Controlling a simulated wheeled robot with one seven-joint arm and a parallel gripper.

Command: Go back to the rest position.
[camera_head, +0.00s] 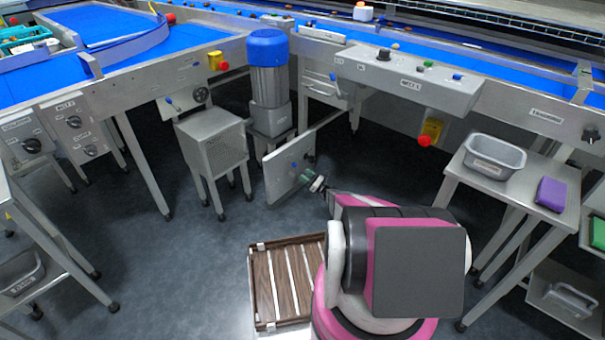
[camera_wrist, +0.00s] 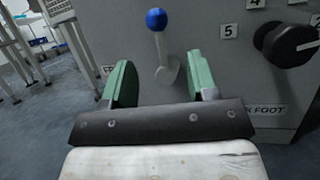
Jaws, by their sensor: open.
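My gripper (camera_wrist: 160,85) is open and empty in the wrist view, its two green fingers spread apart. Beyond them stands a grey panel (camera_wrist: 205,60) with a blue-knobbed lever (camera_wrist: 157,20), seen between the fingers. I cannot tell whether the fingers touch the lever. In the head view, my gripper (camera_head: 317,184) is small and low, close to the slanted grey panel (camera_head: 285,185). My pink and black arm hides part of the floor behind it.
A slatted wooden platform (camera_head: 255,290) lies left of my arm. A steel table (camera_head: 455,170) with a grey tub (camera_head: 495,168) and purple block (camera_head: 552,193) stands right. Open floor lies left.

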